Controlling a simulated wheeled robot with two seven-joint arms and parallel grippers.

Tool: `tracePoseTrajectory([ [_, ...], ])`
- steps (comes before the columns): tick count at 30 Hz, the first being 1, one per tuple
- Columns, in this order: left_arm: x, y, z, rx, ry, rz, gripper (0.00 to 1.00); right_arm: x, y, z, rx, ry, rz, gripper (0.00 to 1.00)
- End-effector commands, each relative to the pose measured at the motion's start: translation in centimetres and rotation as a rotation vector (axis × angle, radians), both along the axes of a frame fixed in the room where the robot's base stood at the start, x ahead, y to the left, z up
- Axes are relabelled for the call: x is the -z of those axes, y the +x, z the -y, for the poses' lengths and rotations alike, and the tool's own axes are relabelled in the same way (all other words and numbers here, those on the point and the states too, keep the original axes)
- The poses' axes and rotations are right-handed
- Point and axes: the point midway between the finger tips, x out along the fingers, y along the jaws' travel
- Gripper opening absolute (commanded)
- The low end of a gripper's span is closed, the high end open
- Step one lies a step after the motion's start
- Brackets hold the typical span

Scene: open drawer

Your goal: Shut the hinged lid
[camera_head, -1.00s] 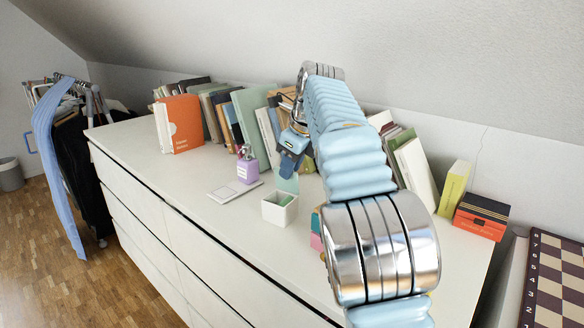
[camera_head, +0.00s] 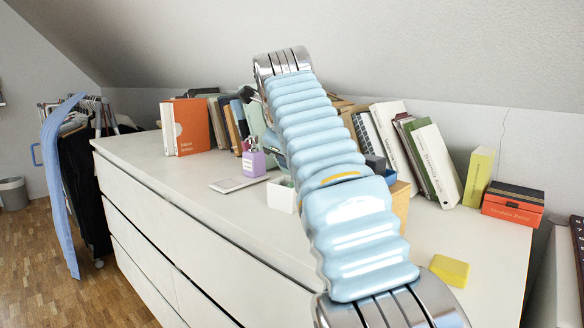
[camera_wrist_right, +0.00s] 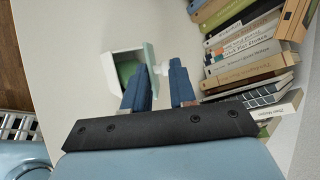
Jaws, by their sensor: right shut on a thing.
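A small white box (camera_head: 281,195) stands open on the white dresser top; the arm partly covers it. In the right wrist view the box (camera_wrist_right: 115,68) shows a green inside, and its pale hinged lid (camera_wrist_right: 150,58) stands up on the box's right side. My right gripper (camera_wrist_right: 157,75) has its blue fingers at the lid, shut on it, with the box just left of the fingers. My left gripper is in neither current view.
A purple bottle (camera_head: 254,162) and a flat pale pad (camera_head: 238,184) are left of the box. Books (camera_head: 425,160) line the back. A yellow block (camera_head: 449,270) and a red-black box (camera_head: 512,204) are at the right. The front left of the dresser top (camera_head: 165,175) is clear.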

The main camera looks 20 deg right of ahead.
Motion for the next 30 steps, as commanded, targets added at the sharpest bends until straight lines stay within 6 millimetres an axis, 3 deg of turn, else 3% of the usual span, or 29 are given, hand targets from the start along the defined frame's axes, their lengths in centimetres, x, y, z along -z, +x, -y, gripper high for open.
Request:
tracePoseTrajectory([
  [14,0.46,-0.02,0.09,0.002,-0.002,-0.001,0.76,0.0,-0.06,-0.13,-0.001,-0.017,0.009,0.0],
  [15,0.46,-0.02,0.09,0.002,-0.002,-0.001,0.76,0.0,-0.06,-0.13,0.0,-0.016,0.009,0.27],
  [19,0.46,-0.03,0.09,0.002,-0.002,-0.001,0.76,0.01,-0.06,-0.12,0.0,-0.016,0.009,0.47],
  [30,0.39,-0.03,0.08,0.002,-0.002,-0.001,0.76,-0.43,-0.4,-0.35,-0.002,-0.015,0.01,0.47],
])
